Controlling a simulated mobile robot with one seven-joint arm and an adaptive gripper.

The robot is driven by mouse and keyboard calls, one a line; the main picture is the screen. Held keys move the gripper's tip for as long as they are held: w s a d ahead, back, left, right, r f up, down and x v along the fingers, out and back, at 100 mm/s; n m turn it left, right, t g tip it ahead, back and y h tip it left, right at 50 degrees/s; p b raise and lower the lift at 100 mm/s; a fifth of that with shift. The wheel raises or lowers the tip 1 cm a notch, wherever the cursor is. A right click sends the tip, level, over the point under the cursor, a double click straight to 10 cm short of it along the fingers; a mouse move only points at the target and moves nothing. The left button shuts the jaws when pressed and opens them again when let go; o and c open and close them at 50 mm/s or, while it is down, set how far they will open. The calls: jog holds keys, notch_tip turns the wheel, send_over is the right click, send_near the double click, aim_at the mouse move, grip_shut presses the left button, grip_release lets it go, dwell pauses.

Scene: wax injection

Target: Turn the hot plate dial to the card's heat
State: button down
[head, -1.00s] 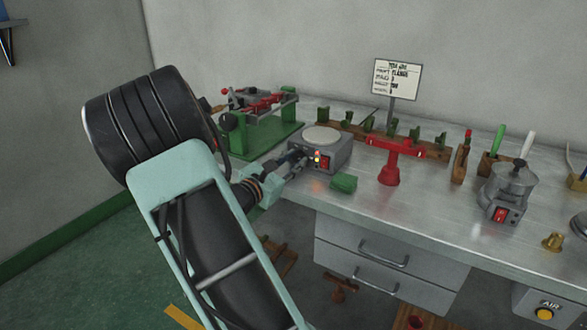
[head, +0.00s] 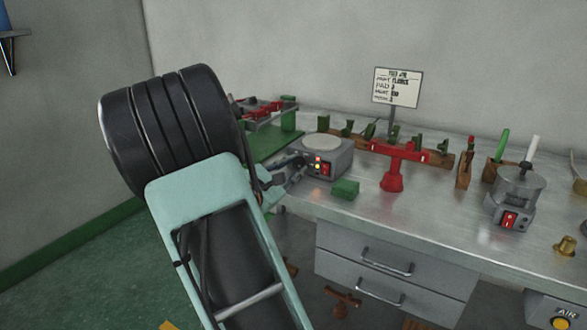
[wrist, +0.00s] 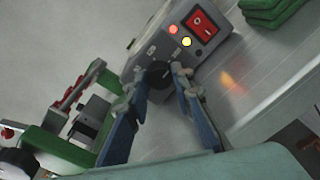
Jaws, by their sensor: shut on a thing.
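The hot plate is a grey box (head: 334,160) with a round pale top, standing on the metal bench in the head view. Its front panel shows in the wrist view (wrist: 165,55), with a red switch and lit red and yellow lamps. The black dial (wrist: 158,75) sits on that panel between my fingertips. My gripper (wrist: 160,80) is shut on the dial, one finger on each side. In the head view my gripper (head: 300,165) reaches the panel from the left. The dial's mark and scale are too small to read. The card (head: 397,87) stands behind on a post; its heat figure is blurred.
A red stand (head: 393,170) is further right, and a green-and-red fixture (head: 270,125) stands behind my arm at left. The bench front between is clear.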

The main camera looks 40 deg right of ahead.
jog(key=c, duration=1.7)
grip_release()
jog(key=shift+o, duration=0.2)
jog(key=shift+a, duration=0.1)
jog(key=v, duration=1.1)
jog(key=shift+s+a, duration=0.25)
jog(key=shift+a, duration=0.1)
